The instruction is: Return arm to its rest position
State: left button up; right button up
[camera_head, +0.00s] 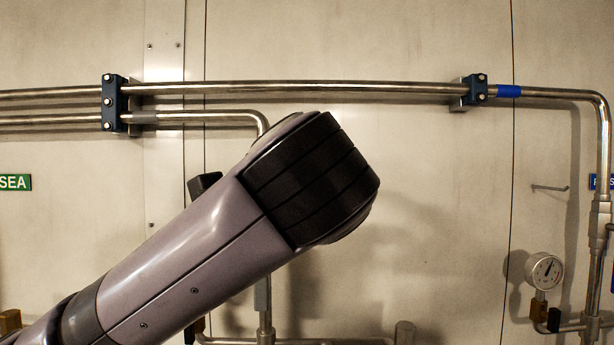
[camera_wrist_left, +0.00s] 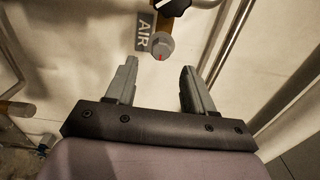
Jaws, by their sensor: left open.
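My left arm (camera_head: 200,250) comes in from the lower left in the head view and rises across the middle, its dark joint in front of the panel. Its gripper is hidden or out of frame there. In the left wrist view my left gripper (camera_wrist_left: 160,85) is open, its two grey fingers apart with nothing between them. Beyond the fingertips is a round grey knob with a red mark (camera_wrist_left: 162,46), beside an AIR label (camera_wrist_left: 143,32). I cannot tell its exact distance from the fingers. My right gripper is in neither view.
Steel pipes (camera_head: 320,87) run across the pale wall panel, held by dark blue clamps (camera_head: 113,103). A pressure gauge (camera_head: 544,271) is at the lower right, near a vertical pipe (camera_head: 599,230). A green SEA label (camera_head: 15,182) is at the left. Pipes also flank the gripper in the wrist view (camera_wrist_left: 228,40).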

pick_arm(q)
jog(key=shift+s, duration=1.15)
